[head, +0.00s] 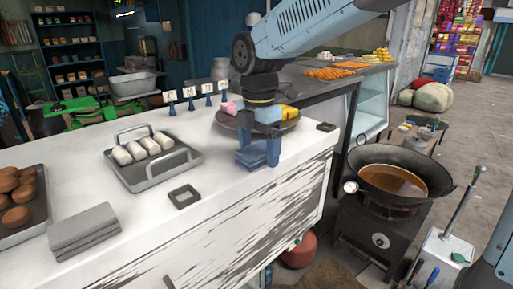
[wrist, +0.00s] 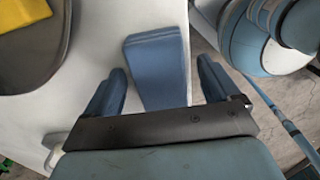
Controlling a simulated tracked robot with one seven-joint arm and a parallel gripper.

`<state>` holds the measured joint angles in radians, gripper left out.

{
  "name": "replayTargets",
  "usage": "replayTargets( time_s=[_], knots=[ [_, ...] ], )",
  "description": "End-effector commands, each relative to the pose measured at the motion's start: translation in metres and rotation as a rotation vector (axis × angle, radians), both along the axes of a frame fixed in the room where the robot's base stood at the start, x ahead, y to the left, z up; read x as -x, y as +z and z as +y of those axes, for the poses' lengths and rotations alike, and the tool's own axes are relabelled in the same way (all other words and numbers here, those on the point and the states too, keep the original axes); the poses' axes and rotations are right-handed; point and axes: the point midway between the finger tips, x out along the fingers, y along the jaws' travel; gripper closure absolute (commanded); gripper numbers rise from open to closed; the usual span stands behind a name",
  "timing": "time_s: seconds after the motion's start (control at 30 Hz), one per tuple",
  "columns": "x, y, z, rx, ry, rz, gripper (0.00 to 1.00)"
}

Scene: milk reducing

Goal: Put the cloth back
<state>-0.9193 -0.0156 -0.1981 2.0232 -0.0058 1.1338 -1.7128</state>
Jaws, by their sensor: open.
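A folded blue cloth (head: 251,158) lies on the white counter near its right edge. In the wrist view the cloth (wrist: 157,60) lies between the two fingers, with gaps on both sides. My gripper (head: 258,148) points down over the cloth and is open; it also shows in the wrist view (wrist: 162,72). The cloth's near end is hidden by the gripper body in the wrist view. A grey folded stack (head: 84,226), which looks like cloth, lies at the counter's front left.
A round dark plate (head: 287,124) with pink and yellow pieces sits just behind my gripper. A metal tray (head: 180,168) of white rolls and a small dark square dish (head: 185,196) stand left. A wok (head: 375,195) of brown liquid stands right, off the counter.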

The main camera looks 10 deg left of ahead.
Motion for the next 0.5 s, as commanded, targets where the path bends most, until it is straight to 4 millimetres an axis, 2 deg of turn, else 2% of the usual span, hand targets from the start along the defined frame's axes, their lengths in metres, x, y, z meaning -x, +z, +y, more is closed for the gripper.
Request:
replayTargets(
  time_s=[0.17,0.5],
  knots=[
    [-0.001,0.013,0.0,-0.002,-0.001,-0.002,0.11],
    [-0.001,0.076,0.0,-0.003,-0.001,-0.003,0.11]
  ],
)
